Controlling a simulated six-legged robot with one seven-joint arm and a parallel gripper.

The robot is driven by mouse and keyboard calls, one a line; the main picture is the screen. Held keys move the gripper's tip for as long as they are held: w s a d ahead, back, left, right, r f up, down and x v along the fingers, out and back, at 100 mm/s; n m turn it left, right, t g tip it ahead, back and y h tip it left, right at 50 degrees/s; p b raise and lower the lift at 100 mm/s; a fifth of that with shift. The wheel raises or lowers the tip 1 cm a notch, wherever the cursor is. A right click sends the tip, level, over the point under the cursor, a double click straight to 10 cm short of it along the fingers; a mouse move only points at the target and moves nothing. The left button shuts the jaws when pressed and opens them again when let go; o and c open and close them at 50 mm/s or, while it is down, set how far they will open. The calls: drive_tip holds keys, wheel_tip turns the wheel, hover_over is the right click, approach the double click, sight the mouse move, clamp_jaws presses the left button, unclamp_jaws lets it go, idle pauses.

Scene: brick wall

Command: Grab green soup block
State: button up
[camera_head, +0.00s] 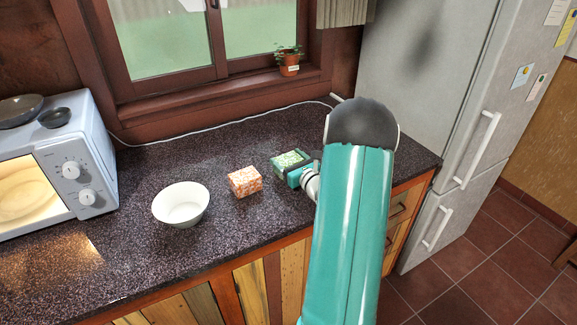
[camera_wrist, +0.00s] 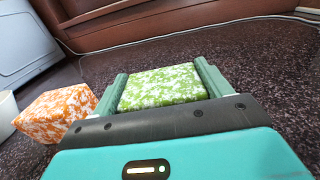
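The green soup block (camera_head: 289,160), a small box with a green and white speckled top, lies on the dark counter right of the orange block. In the wrist view the green block (camera_wrist: 162,87) sits between the two fingers of my gripper (camera_wrist: 161,70). The fingers lie along its left and right sides with no clear gap, so my gripper looks shut on it. In the head view my gripper (camera_head: 297,170) reaches the block from the right, and my arm hides part of it. The block appears to rest on the counter.
An orange and white speckled block (camera_head: 244,181) is just left of the green one, with a white bowl (camera_head: 181,204) further left. A microwave (camera_head: 62,165) stands at far left. A white cable (camera_head: 215,127) runs along the back wall. A fridge (camera_head: 425,110) is at right.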

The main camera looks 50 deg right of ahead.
drive_tip(key=shift+c, duration=0.6)
drive_tip(key=shift+r, duration=0.15)
